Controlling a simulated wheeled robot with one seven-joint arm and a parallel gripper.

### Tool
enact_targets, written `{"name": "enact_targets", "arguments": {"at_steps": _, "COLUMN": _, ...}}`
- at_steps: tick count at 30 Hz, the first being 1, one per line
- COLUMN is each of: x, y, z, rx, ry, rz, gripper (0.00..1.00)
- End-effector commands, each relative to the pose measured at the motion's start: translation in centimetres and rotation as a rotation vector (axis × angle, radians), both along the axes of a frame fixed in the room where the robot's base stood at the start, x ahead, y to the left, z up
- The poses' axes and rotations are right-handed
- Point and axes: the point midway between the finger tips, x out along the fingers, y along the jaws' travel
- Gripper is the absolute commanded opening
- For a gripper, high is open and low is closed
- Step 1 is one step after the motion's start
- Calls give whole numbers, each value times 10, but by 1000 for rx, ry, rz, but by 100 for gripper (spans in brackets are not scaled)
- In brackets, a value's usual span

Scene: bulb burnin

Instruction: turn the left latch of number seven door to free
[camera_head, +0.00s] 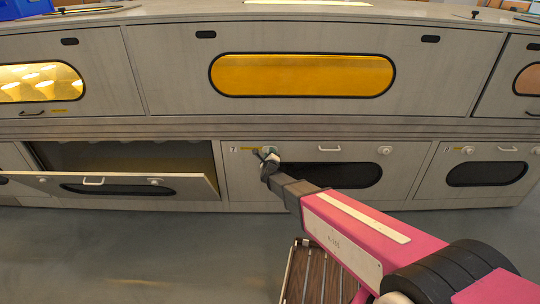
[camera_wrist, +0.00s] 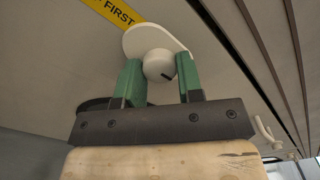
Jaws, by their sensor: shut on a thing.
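The number seven door (camera_head: 245,186) is the closed grey lower door in the middle of the head view, with a 7 at its upper left. Its left latch (camera_wrist: 158,64) is a round pale knob with a dark mark, on a pale rounded plate. My gripper (camera_head: 268,163) is at this latch and mostly hides it in the head view. In the wrist view its two green fingers stand on either side of the knob, shut on it. The door's right latch (camera_head: 385,151) is clear of my arm.
The lower door to the left (camera_head: 130,186) hangs open and sticks out. A yellow label (camera_wrist: 111,10) reading "FIRST" is beside the latch. A slatted brown rack (camera_head: 322,275) lies below my arm. Grey floor is clear at left.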

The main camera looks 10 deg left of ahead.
Motion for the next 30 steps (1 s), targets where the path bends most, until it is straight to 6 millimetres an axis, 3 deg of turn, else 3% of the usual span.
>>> {"name": "enact_targets", "arguments": {"at_steps": 18, "x": 0, "y": -1, "z": -1, "rx": 45, "ry": 14, "rz": -1, "gripper": 0}}
{"name": "enact_targets", "arguments": {"at_steps": 19, "x": 0, "y": -1, "z": -1, "rx": 45, "ry": 14, "rz": -1, "gripper": 37}}
{"name": "enact_targets", "arguments": {"at_steps": 21, "x": 0, "y": -1, "z": -1, "rx": 45, "ry": 14, "rz": -2, "gripper": 60}}
{"name": "enact_targets", "arguments": {"at_steps": 30, "x": 0, "y": 0, "z": 0, "rx": 42, "ry": 12, "rz": 0, "gripper": 60}}
